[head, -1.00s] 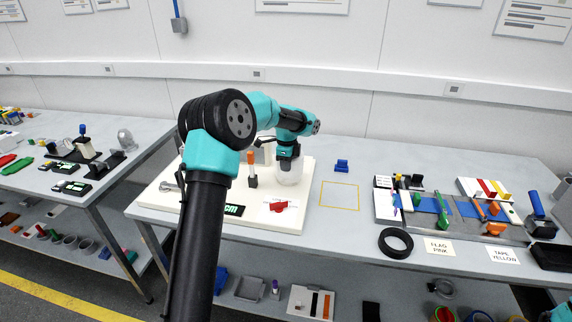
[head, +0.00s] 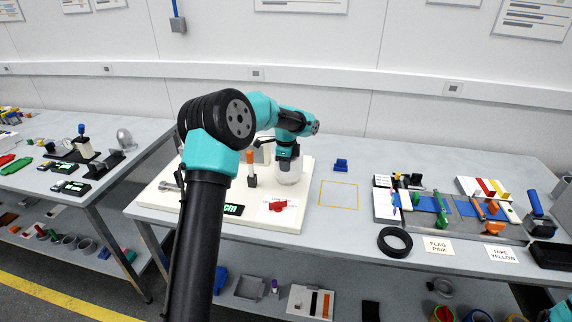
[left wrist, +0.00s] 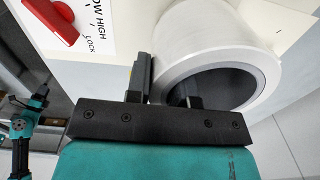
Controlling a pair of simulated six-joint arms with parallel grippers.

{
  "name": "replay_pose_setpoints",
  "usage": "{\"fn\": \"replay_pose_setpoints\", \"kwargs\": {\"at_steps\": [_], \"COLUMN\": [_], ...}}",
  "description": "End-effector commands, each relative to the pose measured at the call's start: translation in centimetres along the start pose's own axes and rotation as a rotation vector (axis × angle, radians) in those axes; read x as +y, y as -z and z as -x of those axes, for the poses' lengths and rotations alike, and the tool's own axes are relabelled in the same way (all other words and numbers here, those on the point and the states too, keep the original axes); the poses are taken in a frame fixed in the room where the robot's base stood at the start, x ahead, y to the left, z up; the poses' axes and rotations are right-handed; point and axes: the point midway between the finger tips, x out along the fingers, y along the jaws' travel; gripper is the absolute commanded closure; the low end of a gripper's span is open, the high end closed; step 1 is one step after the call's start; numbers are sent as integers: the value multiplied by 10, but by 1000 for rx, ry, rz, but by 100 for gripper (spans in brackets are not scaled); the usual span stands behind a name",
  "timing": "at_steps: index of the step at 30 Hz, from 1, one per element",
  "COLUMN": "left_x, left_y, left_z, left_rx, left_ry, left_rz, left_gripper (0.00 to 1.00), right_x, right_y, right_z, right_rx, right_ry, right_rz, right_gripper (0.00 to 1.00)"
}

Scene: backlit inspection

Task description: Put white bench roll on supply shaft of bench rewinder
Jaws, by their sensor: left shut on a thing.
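The white bench roll (head: 288,176) is in my left gripper (head: 289,158), over the right part of the bench rewinder's white base (head: 160,205). In the left wrist view the roll (left wrist: 218,45) shows its grey-rimmed core opening towards the camera. The left gripper (left wrist: 165,85) is shut on the roll's wall, one finger outside and one inside the core. I cannot make out the supply shaft, or whether the roll is around it. A red knob (head: 279,205) sits on the base; its lettered plate (left wrist: 95,30) shows in the left wrist view. My right gripper is out of view.
An orange-topped post (head: 250,160) stands left of the roll. A yellow-outlined square (head: 339,194) on the bench is empty. A black ring (head: 395,242), label cards (head: 438,246) and a blue-matted fixture (head: 427,204) lie farther right.

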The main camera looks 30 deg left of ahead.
Motion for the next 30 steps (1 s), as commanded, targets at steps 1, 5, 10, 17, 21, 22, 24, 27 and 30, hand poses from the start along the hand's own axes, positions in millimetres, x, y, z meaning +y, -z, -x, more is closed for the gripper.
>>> {"fn": "replay_pose_setpoints", "kwargs": {"at_steps": [1, 5, 10, 17, 21, 22, 24, 27, 30], "left_x": [0, 0, 0, 0, 0, 0, 0, 0, 0], "left_y": [0, 0, 0, 0, 0, 0, 0, 0, 0], "left_z": [-1, -2, 0, 2, 2, 2, 2, 2, 2], "left_rx": [0, 0, 0, 0, 0, 0, 0, 0, 0], "left_ry": [-1, -2, -2, -1, 0, 0, -1, -1, -1], "left_rz": [0, 0, 0, 0, 0, 0, 0, 0, 0], "left_gripper": [100, 100, 100, 100, 70, 67, 60, 51, 49], "right_x": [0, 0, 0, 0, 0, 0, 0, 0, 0], "right_y": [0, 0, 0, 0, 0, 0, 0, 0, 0], "right_z": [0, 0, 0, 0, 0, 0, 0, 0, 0], "right_rx": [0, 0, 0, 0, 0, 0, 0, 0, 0], "right_ry": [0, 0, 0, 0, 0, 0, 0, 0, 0], "right_rz": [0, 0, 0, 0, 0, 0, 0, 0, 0], "right_gripper": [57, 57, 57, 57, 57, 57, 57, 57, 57]}}
